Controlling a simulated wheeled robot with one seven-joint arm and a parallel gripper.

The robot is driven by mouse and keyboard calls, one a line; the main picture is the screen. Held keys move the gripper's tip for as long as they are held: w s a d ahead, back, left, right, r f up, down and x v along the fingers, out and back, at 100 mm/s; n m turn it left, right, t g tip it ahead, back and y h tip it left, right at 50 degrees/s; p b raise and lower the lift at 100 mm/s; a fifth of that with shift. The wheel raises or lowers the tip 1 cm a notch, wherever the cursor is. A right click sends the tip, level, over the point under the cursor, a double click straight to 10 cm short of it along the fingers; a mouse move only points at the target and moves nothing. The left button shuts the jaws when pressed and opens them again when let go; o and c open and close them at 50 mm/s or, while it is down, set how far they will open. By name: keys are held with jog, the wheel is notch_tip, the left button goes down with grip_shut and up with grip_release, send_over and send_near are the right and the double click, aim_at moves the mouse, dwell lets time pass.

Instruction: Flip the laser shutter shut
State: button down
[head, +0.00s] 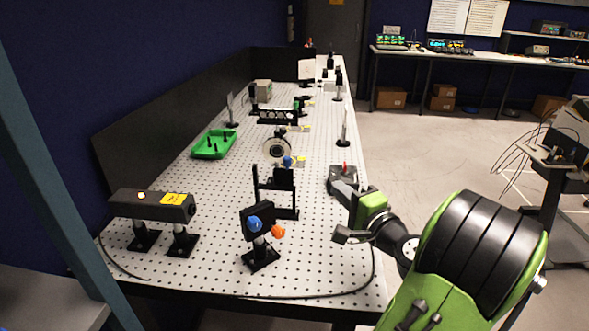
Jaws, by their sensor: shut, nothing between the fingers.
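The laser (152,206) is a black box on two posts at the left front of the perforated table, with a yellow label and a small lit spot. A black upright frame with a crosspiece (277,183) stands to its right; I cannot tell for sure whether it is the shutter. A small grey box with a red lever (343,174) sits near the table's right edge; the lever points up. My gripper (338,190) is shut and empty, reaching in from the right beside this grey box. It overlaps the box's near side in the picture, and contact cannot be told.
A green tray (214,144) lies at the left, with several optics farther back. A cable loops along the table's front. A black panel (180,112) lines the left side.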

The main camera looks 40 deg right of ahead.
aim_at(284, 172)
jog(key=w+a+x, duration=0.1)
jog(key=a+x, duration=0.2)
jog(key=x, duration=1)
jog(key=shift+p, duration=0.45)
jog(key=shift+s, duration=0.1)
jog(key=w+a, duration=0.1)
jog(key=w, duration=0.1)
jog(key=w+a+p, duration=0.1)
jog(key=a, duration=0.1)
jog(key=shift+w, duration=0.4)
